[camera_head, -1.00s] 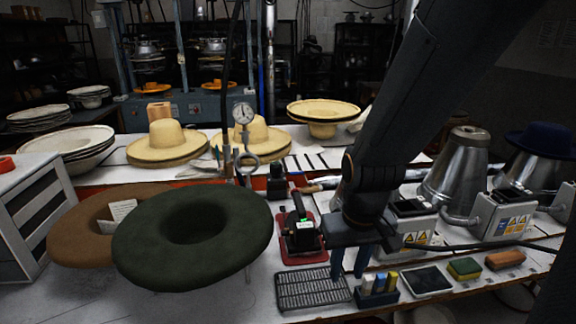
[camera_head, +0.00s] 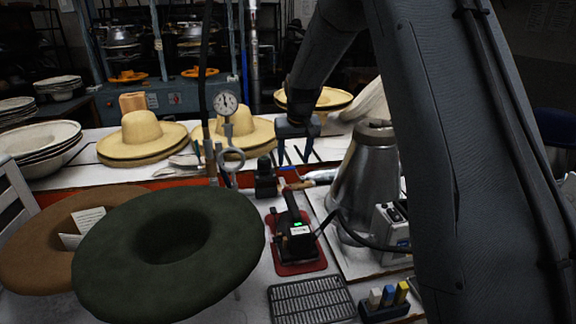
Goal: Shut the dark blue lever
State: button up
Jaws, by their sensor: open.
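My gripper (camera_head: 294,160) is open and empty, its two fingers pointing down over the far side of the worktable. It is to the right of a pressure gauge (camera_head: 227,103) on an upright pipe with a grey ring (camera_head: 231,159) below. I cannot make out a dark blue lever for certain. A black upright handle (camera_head: 291,207) stands on a red-based device (camera_head: 297,267) nearer the camera, below my gripper in the picture. A small blue strip (camera_head: 288,168) shows just below the fingers; I cannot tell what it belongs to.
A dark green hat (camera_head: 230,260) and a brown hat (camera_head: 30,260) fill the left front. Straw hats (camera_head: 142,140) stand behind. A metal cone (camera_head: 362,185) stands close to the right of my gripper. A grey grate (camera_head: 310,300) lies in front.

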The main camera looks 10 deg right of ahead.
send_near(288, 167)
jog(key=s, duration=0.1)
jog(key=p+x, duration=0.2)
jog(key=x, duration=0.5)
jog(key=shift+w+a+t, duration=0.15)
jog(key=shift+w+t, duration=0.15)
jog(key=shift+w, duration=0.05)
jog(key=c, duration=1.2)
